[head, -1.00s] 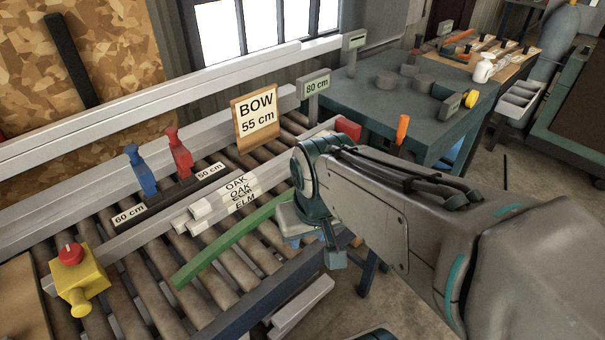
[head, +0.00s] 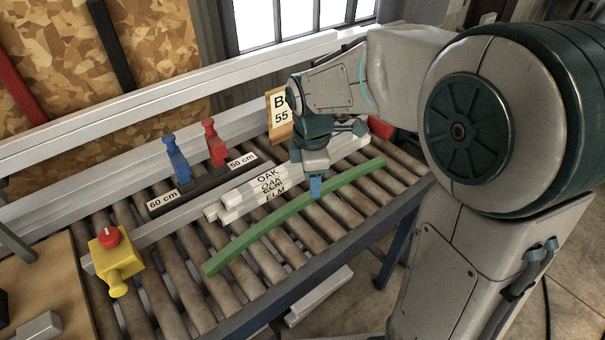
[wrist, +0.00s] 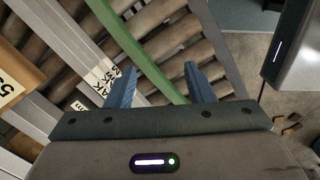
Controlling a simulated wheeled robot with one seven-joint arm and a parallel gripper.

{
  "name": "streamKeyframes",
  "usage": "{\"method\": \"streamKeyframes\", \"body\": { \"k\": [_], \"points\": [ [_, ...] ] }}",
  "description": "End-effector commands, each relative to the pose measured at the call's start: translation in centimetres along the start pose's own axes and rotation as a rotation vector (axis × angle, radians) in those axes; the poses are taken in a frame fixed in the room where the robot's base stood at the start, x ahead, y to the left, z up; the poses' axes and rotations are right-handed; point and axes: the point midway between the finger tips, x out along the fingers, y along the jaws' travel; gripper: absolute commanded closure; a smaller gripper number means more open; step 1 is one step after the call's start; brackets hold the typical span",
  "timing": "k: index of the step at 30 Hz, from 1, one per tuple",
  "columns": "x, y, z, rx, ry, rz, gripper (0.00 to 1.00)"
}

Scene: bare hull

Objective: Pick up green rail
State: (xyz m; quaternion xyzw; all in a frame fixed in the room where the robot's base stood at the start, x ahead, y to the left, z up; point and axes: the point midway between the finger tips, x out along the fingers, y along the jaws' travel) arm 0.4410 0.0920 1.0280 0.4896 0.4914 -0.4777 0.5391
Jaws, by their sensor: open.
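The green rail (head: 270,226) is a long, slightly curved strip lying slantwise across the rollers in the head view. My gripper (head: 316,186) points down over its middle to right part, close to it; the exact height cannot be told. In the wrist view the green rail (wrist: 144,54) runs between and beyond the two blue fingertips of my gripper (wrist: 160,84). The fingers are apart with nothing held. White labelled bars (head: 245,195) marked OAK and ELM lie just behind the rail.
The roller conveyor (head: 180,262) fills the middle. Blue (head: 176,158) and red (head: 214,142) clamps stand on a dark strip behind. A yellow block with a red button (head: 116,262) is at left. A BOW sign (head: 279,118) stands behind my gripper.

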Motion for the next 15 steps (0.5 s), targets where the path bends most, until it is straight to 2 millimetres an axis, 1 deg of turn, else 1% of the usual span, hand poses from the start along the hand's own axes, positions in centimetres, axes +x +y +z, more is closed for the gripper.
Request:
{"method": "streamKeyframes", "body": {
  "k": [1,3,6,9,11,14,15],
  "points": [
    [0.2,1.0,-0.9,-0.109,0.008,-0.016,0.52],
    [0.7,2.0,-1.9,-0.249,0.020,-0.030,0.52],
    [1.3,3.1,-3.0,-0.398,0.037,-0.042,0.52],
    [1.6,3.7,-3.7,-0.488,0.048,-0.047,0.52],
    [1.9,3.8,-3.9,-0.517,0.051,-0.049,0.52],
    [3.2,3.9,-4.1,-0.536,0.053,-0.051,0.52],
    [3.9,3.8,-4.1,-0.537,0.053,-0.053,0.52]
  ]
}}
